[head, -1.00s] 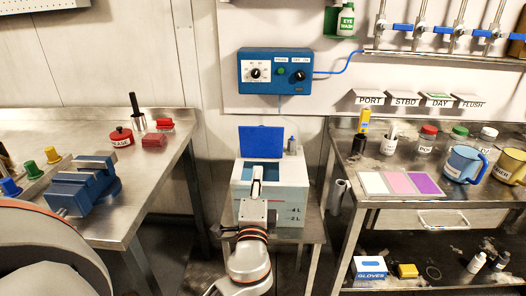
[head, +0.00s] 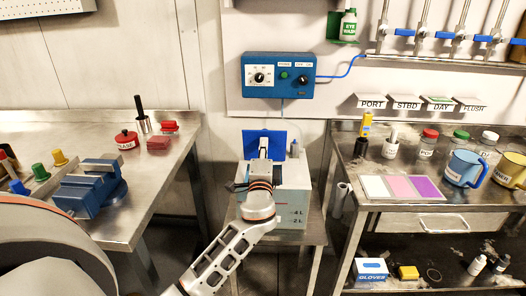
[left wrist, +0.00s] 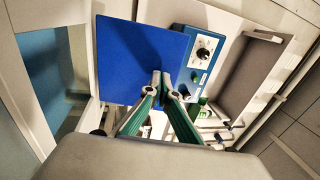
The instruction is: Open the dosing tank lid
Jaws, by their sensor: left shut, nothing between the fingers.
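The dosing tank (head: 290,203) is a white box with level marks, standing on a small metal stand. Its blue lid (head: 248,142) stands upright at the back of the tank, tilted open. In the left wrist view the lid (left wrist: 125,60) is a large blue panel, and the blue tank interior (left wrist: 42,85) shows at the left. My left gripper (head: 264,145) is over the tank in front of the lid. In the left wrist view its fingertips (left wrist: 161,86) are together and empty, overlapping the lid's edge; contact cannot be told. My right gripper is not in view.
A blue control box (head: 279,76) hangs on the wall behind the tank. A steel bench with a blue vise (head: 90,190) stands at the left. A bench with jugs (head: 463,167) and colour cards (head: 402,187) stands at the right. A small bottle (head: 294,149) is at the tank's back right.

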